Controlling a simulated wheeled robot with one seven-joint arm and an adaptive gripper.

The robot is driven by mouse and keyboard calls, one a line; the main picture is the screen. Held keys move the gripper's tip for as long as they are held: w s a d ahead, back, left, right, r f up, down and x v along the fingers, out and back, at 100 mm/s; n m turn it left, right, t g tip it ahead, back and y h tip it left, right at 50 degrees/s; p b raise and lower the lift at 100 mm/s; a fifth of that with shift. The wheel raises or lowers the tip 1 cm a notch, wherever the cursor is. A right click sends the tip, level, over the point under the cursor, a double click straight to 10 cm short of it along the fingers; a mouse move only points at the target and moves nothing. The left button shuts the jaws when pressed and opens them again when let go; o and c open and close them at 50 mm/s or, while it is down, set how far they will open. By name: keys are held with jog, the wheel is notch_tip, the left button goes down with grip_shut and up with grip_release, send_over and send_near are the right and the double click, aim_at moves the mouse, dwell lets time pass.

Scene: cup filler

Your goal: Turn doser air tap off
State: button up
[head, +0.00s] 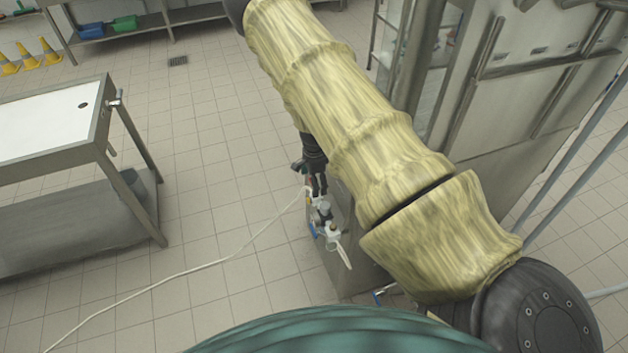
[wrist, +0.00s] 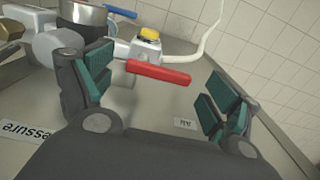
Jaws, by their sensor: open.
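A red lever handle (wrist: 158,73), apparently the air tap's, lies roughly crosswise in the wrist view, beside a grey-white valve body with a yellow cap (wrist: 151,33). A small label (wrist: 185,123), which seems to read "air" upside down, is on the steel panel below it. My gripper (wrist: 160,84) is open, with one green-padded finger on each side of the handle. The left finger is close to the handle's left end; the right finger is clear of it. In the head view my gripper (head: 311,172) is at the steel cabinet's top; the red handle cannot be made out there.
A blue handle (wrist: 121,12) and a metal cylinder (wrist: 83,14) stand beyond the valve. A "pressure" label (wrist: 29,131) is at lower left. A white hose (head: 190,270) runs across the floor. A steel table (head: 105,150) stands left; tall steel equipment (head: 535,95) stands right.

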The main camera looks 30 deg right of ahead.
jog(key=c, duration=1)
jog(key=n+b, duration=0.1)
jog(key=n, duration=0.1)
jog(key=n+b, duration=0.1)
jog(key=b, duration=0.1)
jog(key=shift+a+f+n, duration=0.1)
jog(key=shift+a+n, duration=0.25)
jog(key=shift+n, duration=0.05)
jog(key=n+b, duration=0.1)
jog(key=n, duration=0.1)
jog(key=a+n+b, duration=0.1)
jog(key=n, duration=0.2)
jog(key=shift+s+n+b, duration=0.1)
jog(key=shift+n+b, duration=0.2)
jog(key=n, duration=0.1)
jog(key=n+b, duration=0.1)
jog(key=n, duration=0.2)
jog(key=shift+s+a, duration=0.25)
jog(key=shift+s, duration=0.05)
jog(key=shift+s+a+n+b, duration=0.1)
jog(key=shift+s+n+b, duration=0.15)
jog(key=shift+n, duration=0.8)
jog(key=shift+s+a+n+b, duration=0.1)
jog(key=shift+n+b, duration=0.25)
jog(key=shift+n, duration=0.7)
